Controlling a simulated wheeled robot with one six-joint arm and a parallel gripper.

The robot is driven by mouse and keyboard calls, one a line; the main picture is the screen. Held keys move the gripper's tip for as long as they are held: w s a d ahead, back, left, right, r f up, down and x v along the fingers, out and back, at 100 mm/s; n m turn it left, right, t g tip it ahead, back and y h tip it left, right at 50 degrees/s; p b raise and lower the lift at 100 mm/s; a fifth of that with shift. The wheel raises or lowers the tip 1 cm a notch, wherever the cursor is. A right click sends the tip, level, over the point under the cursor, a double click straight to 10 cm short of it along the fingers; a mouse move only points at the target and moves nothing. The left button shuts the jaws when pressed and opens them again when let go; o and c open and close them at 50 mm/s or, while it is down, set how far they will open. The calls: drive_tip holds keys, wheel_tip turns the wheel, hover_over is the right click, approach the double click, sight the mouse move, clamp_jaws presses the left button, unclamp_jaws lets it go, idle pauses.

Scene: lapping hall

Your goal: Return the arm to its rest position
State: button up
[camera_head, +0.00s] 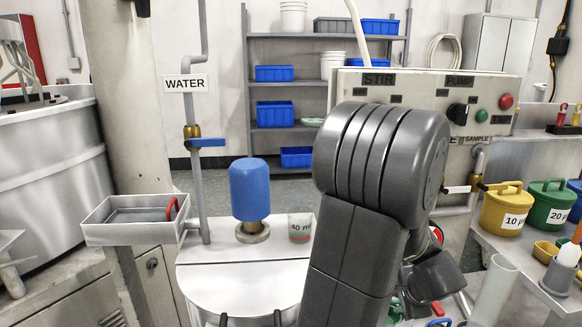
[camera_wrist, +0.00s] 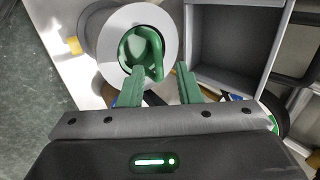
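My arm (camera_head: 365,200) rises bent in the middle of the head view, and its thick grey joint covers part of the control panel behind it. My gripper (camera_wrist: 160,72) shows in the wrist view with two green fingers spread apart. I see nothing held between them. Past the fingertips is a white round vessel (camera_wrist: 108,38) with a green shape (camera_wrist: 142,52) inside; I cannot tell how far beyond the fingers it is. In the head view I cannot make out the gripper's fingers.
A tank lid (camera_head: 215,280) bears a blue motor (camera_head: 250,190) and a beaker (camera_head: 300,228). The control panel (camera_head: 400,88) stands behind my arm. A metal tray (camera_head: 130,232) is at left; yellow (camera_head: 505,208) and green (camera_head: 550,205) pots are at right. A grey bin (camera_wrist: 232,75) shows in the wrist view.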

drive_tip(key=x, duration=0.4)
drive_tip(key=shift+w+f+b, duration=0.15)
drive_tip(key=shift+f+b, duration=0.2)
drive_tip(key=shift+f, duration=0.05)
drive_tip(key=shift+r+p, duration=0.35)
drive_tip(key=shift+r, duration=0.65)
